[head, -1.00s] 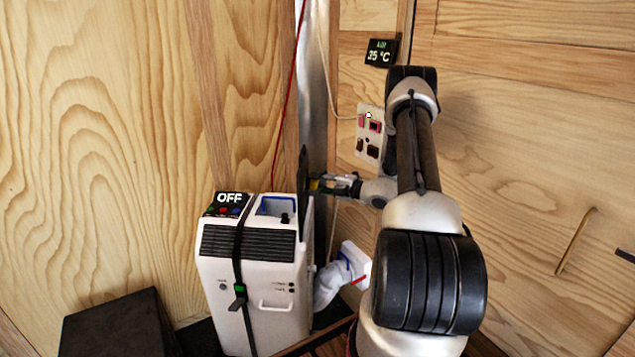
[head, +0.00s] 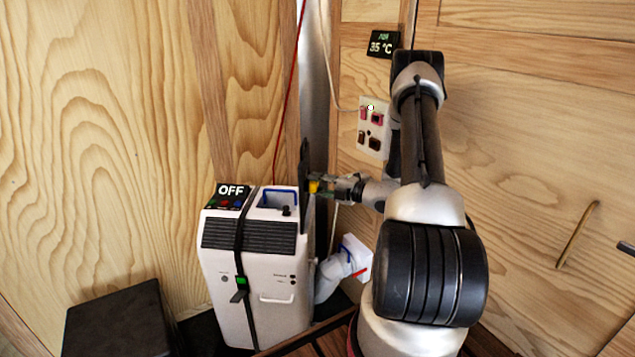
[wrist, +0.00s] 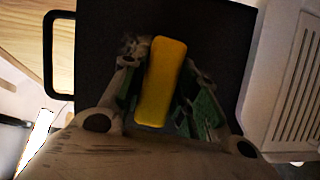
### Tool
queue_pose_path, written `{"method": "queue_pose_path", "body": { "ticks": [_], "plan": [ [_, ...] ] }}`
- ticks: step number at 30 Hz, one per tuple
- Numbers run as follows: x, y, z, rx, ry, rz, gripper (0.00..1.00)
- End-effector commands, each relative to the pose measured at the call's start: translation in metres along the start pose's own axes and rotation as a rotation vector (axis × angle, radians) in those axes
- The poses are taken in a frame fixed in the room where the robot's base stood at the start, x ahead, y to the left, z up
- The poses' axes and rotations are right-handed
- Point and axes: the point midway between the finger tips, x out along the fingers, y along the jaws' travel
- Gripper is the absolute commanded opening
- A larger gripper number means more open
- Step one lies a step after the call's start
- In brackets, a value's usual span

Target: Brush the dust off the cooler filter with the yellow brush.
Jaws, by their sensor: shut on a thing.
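My gripper (head: 325,187) is shut on the yellow brush (wrist: 160,82); the brush's yellow block stands between the fingers in the wrist view. In the head view only a small yellow patch of it (head: 314,186) shows. A thin dark upright panel, which looks like the cooler filter (head: 305,180), is seen nearly edge-on just left of the brush. In the wrist view the dark panel (wrist: 225,40) fills the space behind the brush, with a black loop handle at its left.
The white cooler (head: 262,265) stands at left with a strap around it and an OFF display (head: 231,190) on top. A white hose (head: 330,275) leaves its right side. A black box (head: 118,320) is at lower left. Wall switches (head: 372,128) are behind my arm.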

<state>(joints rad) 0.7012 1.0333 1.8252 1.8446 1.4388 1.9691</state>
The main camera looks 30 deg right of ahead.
Motion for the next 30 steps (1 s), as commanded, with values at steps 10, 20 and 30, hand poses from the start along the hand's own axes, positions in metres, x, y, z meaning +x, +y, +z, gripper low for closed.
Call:
{"method": "queue_pose_path", "body": {
  "ticks": [10, 20, 30],
  "plan": [
    [-0.009, -0.002, -0.02, 0.0, 0.001, 0.001, 0.11],
    [-0.016, -0.006, -0.04, 0.002, 0.001, 0.0, 0.11],
    [-0.02, -0.001, -0.054, -0.001, 0.003, 0.001, 0.11]
  ]
}}
